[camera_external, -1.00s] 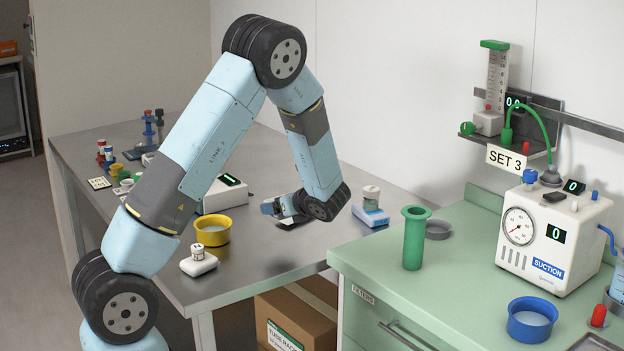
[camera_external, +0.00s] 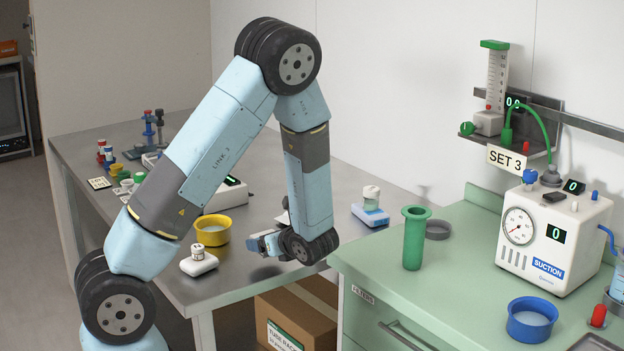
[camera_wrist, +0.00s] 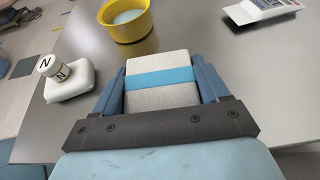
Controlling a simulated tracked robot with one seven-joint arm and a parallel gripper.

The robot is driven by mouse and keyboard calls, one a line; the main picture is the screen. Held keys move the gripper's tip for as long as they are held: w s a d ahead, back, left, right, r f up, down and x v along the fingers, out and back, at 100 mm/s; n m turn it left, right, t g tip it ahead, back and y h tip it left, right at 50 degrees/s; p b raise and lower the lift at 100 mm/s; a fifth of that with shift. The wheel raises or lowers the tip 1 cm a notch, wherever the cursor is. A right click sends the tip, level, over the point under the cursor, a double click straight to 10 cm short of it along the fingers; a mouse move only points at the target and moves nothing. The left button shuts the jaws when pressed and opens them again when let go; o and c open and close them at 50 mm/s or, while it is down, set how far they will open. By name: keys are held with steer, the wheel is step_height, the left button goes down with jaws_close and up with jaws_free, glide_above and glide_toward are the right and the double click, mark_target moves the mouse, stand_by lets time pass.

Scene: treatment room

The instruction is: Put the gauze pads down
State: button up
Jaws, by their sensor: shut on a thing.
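The gauze pads (camera_wrist: 160,96) are a whitish block with a blue band, between the two blue fingers of my gripper (camera_wrist: 160,75) in the wrist view. My gripper is shut on them. In the outside view my gripper (camera_external: 262,243) is low over the front part of the steel table (camera_external: 250,277), right of the yellow bowl. The pads are too small and covered there to make out clearly. I cannot tell whether they touch the table top.
The yellow bowl (camera_external: 212,231) and a white block with a small jar (camera_external: 198,262) stand left of my gripper. A jar on a blue-white box (camera_external: 371,208) stands near the green counter (camera_external: 400,262).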

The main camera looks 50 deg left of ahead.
steer(key=shift+f, duration=1.55)
steer(key=o, duration=1)
steer(key=shift+f, duration=0.1)
steer(key=v, duration=1.2)
steer(key=shift+s+d+r+n+t+h, duration=0.95)
steer(key=shift+s+d+r+n+h, duration=1.1)
steer(key=shift+s+r+n, duration=2)
steer(key=shift+s+d+r+n+t+h, duration=0.9)
steer(key=shift+s+d+r+n+h, duration=1.85)
steer(key=shift+r, duration=2.65)
steer(key=shift+s+d+r+n+t+h, duration=0.85)
steer(key=shift+s+r+n+h, duration=1.2)
steer(key=shift+s+r, duration=2.45)
